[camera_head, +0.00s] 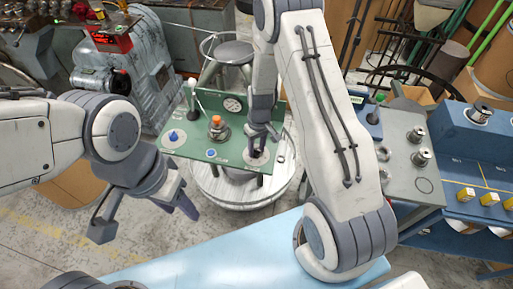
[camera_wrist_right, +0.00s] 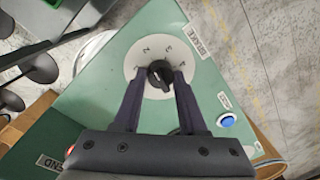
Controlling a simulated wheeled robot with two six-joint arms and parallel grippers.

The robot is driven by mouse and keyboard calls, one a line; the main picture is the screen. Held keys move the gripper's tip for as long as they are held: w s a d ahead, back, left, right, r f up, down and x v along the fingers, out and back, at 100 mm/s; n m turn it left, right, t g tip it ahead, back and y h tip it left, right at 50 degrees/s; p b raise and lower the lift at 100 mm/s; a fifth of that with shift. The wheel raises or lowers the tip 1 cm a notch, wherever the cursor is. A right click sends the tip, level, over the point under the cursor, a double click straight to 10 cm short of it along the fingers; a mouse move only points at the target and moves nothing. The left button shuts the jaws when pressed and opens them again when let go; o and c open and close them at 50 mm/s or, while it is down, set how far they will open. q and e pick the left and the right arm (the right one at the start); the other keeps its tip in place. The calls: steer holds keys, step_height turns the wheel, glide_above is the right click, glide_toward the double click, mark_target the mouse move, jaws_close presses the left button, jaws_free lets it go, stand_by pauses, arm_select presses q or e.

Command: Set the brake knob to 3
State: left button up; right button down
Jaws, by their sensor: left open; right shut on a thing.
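The brake knob (camera_wrist_right: 160,75) is a black knob at the centre of a pale round dial (camera_wrist_right: 139,57) on the green panel (camera_wrist_right: 110,80). The numbers 2, 3 and 4 show along the dial's far side, with a BRAKE label beside it. I cannot tell for sure which number the knob points to. My right gripper (camera_wrist_right: 158,84) has its dark fingers on both sides of the knob and is shut on it. In the head view the right gripper (camera_head: 259,141) reaches down to the panel's right end. My left gripper (camera_head: 146,216) is open and empty, apart from the panel.
The panel also bears an orange-topped knob (camera_head: 216,121), a blue cone (camera_head: 173,135), a gauge (camera_head: 232,104) and a blue button (camera_wrist_right: 227,121). A grey stool (camera_head: 233,53) stands behind. A light-blue surface (camera_head: 215,262) lies in front. A grey bench (camera_head: 405,160) stands at right.

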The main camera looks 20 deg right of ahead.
steer(key=shift+m, duration=1)
steer(key=m, duration=0.2)
steer(key=shift+r+m, duration=0.1)
steer(key=shift+m, duration=0.2)
steer(key=m+p, duration=0.1)
steer(key=m, duration=0.3)
steer(key=shift+s+m+t+p, duration=0.1)
steer(key=shift+m+t+p, duration=0.2)
steer(key=shift+m+p, duration=0.1)
steer(key=shift+c, duration=2.3)
jaws_free()
